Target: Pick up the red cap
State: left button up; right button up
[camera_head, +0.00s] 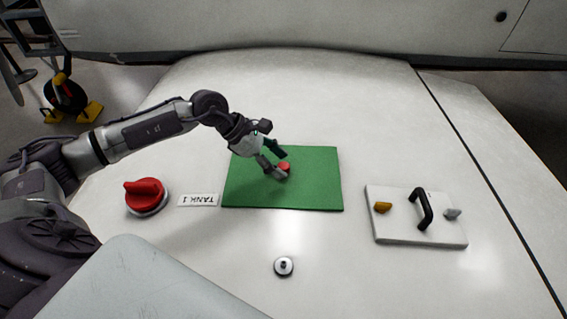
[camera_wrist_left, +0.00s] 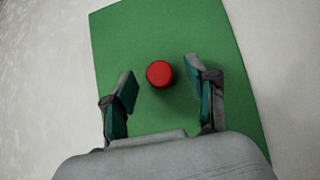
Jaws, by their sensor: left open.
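The red cap (camera_head: 284,166) is a small red cylinder standing on a green mat (camera_head: 315,185) on the white surface. In the left wrist view the red cap (camera_wrist_left: 160,74) lies just ahead of and between the two fingers. My left gripper (camera_head: 279,162) is open and empty, with a finger on either side of the cap in the head view. In the left wrist view my left gripper (camera_wrist_left: 161,88) shows a clear gap between each finger and the cap. My right gripper is not in view.
A small round metal fitting (camera_head: 284,266) is in front. A white panel (camera_head: 400,233) with a black handle (camera_head: 423,209) is at right. The surface behind the mat is clear.

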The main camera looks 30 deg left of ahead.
pick_arm(q)
jog(key=shift+x, duration=0.95)
jog(key=shift+w+f, duration=0.15)
jog(key=c, duration=0.9)
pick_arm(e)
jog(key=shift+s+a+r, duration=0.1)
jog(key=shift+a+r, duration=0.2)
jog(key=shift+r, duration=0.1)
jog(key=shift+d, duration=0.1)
